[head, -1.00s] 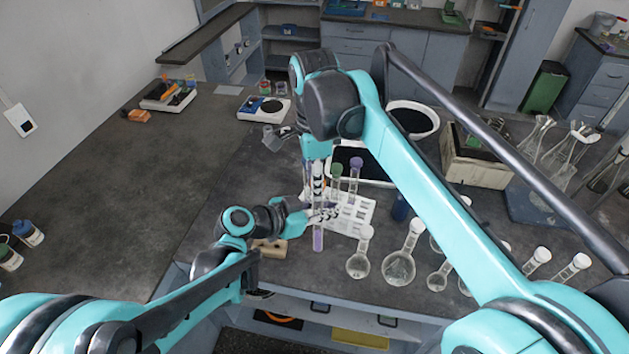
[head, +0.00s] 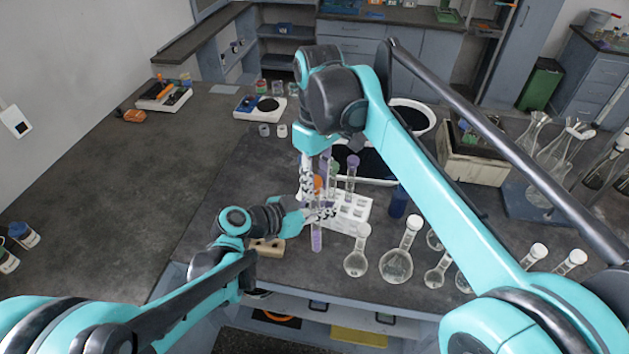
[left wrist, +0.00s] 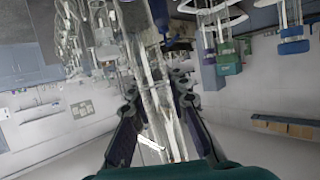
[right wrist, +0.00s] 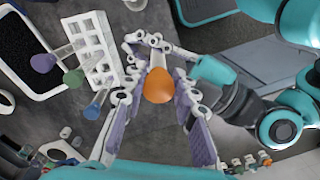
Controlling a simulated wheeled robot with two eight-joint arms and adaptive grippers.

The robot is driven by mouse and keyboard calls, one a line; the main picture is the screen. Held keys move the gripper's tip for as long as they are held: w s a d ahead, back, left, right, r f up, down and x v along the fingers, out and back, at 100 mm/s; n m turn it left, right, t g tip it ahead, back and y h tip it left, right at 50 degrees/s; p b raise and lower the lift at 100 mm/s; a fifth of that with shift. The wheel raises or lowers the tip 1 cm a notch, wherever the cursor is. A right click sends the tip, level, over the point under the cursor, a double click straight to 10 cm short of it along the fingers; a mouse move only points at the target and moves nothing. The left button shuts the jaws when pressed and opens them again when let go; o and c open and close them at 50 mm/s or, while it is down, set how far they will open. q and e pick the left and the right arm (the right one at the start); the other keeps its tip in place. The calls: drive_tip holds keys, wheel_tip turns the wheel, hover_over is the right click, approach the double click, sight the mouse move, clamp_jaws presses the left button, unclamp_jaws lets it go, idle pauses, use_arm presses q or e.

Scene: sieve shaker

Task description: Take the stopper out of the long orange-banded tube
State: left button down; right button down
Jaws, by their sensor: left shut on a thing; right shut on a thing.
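The long tube (head: 316,238) stands upright in front of the rack, with purple liquid low in it. My left gripper (head: 322,213) is shut on its glass; the clear tube also shows between the fingers in the left wrist view (left wrist: 160,95). The orange stopper (right wrist: 162,86) is between the fingers of my right gripper (right wrist: 157,66), which comes from above and is shut on it. In the head view the stopper (head: 318,183) shows partly beside the right fingers. Whether it still sits in the tube's mouth is hard to tell.
A white rack (right wrist: 98,52) holds tubes with purple (right wrist: 43,63), green (right wrist: 73,78) and blue (right wrist: 92,112) stoppers, close beside the grippers. Several stoppered flasks (head: 397,265) stand to the right.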

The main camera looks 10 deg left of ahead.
drive_tip(key=n, duration=0.3)
drive_tip(key=shift+a, duration=0.1)
drive_tip(key=shift+r, duration=0.15)
idle(0.4)
drive_tip(key=shift+w+r, duration=0.1)
drive_tip(key=shift+r, duration=0.9)
